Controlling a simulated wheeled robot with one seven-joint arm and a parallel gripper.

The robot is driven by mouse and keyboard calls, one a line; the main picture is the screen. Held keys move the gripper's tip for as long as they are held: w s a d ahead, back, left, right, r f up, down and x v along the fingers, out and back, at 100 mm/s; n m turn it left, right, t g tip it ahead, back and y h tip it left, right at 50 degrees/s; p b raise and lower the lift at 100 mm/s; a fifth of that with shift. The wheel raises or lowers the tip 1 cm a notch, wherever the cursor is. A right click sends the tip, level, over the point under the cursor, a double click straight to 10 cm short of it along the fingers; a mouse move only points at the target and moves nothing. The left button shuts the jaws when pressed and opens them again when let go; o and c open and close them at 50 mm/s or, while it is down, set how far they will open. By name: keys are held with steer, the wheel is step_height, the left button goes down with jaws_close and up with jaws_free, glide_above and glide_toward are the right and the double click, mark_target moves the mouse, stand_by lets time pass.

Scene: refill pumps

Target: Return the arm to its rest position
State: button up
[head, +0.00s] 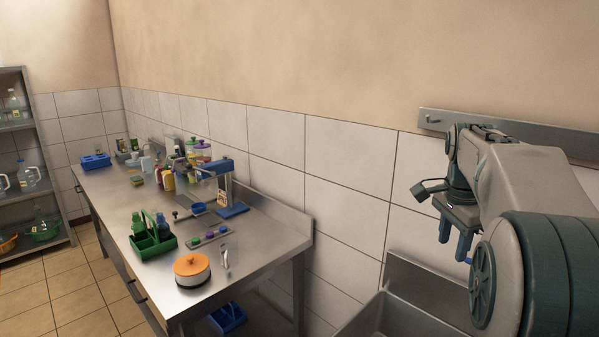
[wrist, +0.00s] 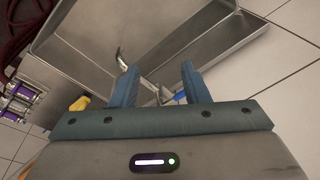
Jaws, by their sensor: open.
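My arm is raised at the right of the head view, beside the tiled wall and above the steel sink (head: 425,309). My gripper (head: 455,246) points down with its two blue fingers apart and nothing between them in the head view. In the wrist view my gripper (wrist: 156,88) also shows its two blue fingers spread and empty. The sink's steel walls (wrist: 205,42) lie beyond the fingers. A small blue thing shows partly behind the right finger; I cannot tell what it is.
A steel worktable (head: 262,262) stands left, holding an orange-lidded pot (head: 191,269), a green caddy (head: 152,242) with bottles and a blue pump stand (head: 229,185). A wall rail (head: 432,119) runs behind my arm. A shelf rack (head: 30,150) stands far left. The floor at lower left is clear.

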steer(key=s+a+f+n, duration=0.3)
steer(key=s+a+n, duration=0.2)
steer(key=s, duration=0.2)
steer(key=s+a+f+n+t, duration=0.1)
steer(key=s+a+f+n, duration=0.3)
steer(key=s+a+n, duration=0.1)
steer(key=s+a+f+n+t+y, duration=0.1)
steer(key=s+a+f+n, duration=0.3)
steer(key=s, duration=0.4)
steer(key=shift+s+a+f+n, duration=0.25)
steer(key=shift+s+a+n, duration=0.05)
steer(key=shift+a+n, duration=0.6)
